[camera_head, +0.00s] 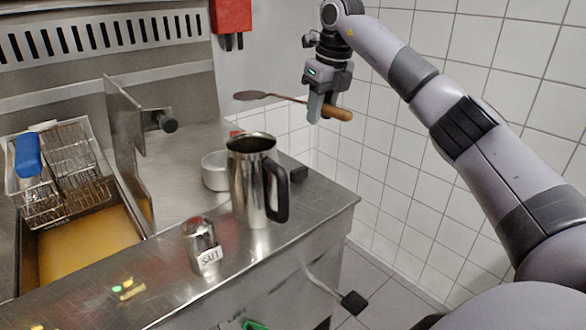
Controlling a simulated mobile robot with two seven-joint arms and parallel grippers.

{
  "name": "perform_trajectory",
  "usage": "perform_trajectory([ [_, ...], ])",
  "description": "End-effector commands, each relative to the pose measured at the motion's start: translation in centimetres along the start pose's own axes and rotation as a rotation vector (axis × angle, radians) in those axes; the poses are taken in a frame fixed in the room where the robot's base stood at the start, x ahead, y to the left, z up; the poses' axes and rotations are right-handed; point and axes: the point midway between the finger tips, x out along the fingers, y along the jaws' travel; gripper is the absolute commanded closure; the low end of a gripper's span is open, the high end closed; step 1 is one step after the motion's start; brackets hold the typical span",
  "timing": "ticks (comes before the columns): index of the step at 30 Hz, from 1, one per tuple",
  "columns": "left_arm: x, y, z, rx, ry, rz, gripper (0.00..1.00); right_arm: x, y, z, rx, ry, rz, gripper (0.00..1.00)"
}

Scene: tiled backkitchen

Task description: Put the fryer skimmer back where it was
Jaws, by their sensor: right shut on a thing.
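My right gripper (320,108) is in the upper middle of the head view, shut on the fryer skimmer. The skimmer's wooden handle (339,113) sticks out to the right of the fingers. Its dark thin shaft and flat reddish-brown head (250,95) point left, roughly level. It is held in the air above the back right of the steel counter, in front of the white tiled wall. My left gripper is not in view.
The steel counter (165,285) carries a tall metal jug (245,175), a small metal bowl (214,172) and a salt shaker (201,240). A fryer with yellow oil (90,243) and a wire basket (75,160) is at left. A red box (231,15) hangs at the upper back.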

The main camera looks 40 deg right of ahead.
Motion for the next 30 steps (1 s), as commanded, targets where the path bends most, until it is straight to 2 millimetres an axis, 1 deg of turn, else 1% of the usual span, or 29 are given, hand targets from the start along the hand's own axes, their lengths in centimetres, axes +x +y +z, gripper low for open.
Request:
perform_trajectory([
  [1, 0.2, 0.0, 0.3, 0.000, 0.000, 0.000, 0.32, 1.8, -0.1, -0.5, 0.000, 0.004, -0.001, 1.00],
  [3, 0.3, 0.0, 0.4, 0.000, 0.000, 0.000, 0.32, 3.6, 0.0, -0.9, 0.000, 0.005, 0.000, 1.00],
  [9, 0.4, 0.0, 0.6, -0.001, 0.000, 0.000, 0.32, 8.7, 0.0, -2.0, 0.001, 0.004, 0.001, 1.00],
  [12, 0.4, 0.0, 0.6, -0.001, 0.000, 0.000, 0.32, 10.5, 0.0, -2.4, 0.002, 0.002, 0.001, 1.00],
  [15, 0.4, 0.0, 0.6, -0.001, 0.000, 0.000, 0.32, 11.7, 0.1, -2.6, 0.001, -0.001, 0.000, 1.00],
  [20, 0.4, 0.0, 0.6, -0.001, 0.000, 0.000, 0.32, 12.6, 0.1, -2.8, 0.001, -0.001, 0.000, 1.00],
  [27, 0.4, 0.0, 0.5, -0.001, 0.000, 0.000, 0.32, 15.9, 0.1, -3.6, 0.002, 0.002, 0.001, 1.00],
  [30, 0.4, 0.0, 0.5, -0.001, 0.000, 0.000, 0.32, 16.4, 0.1, -3.7, 0.001, -0.002, 0.001, 1.00],
])
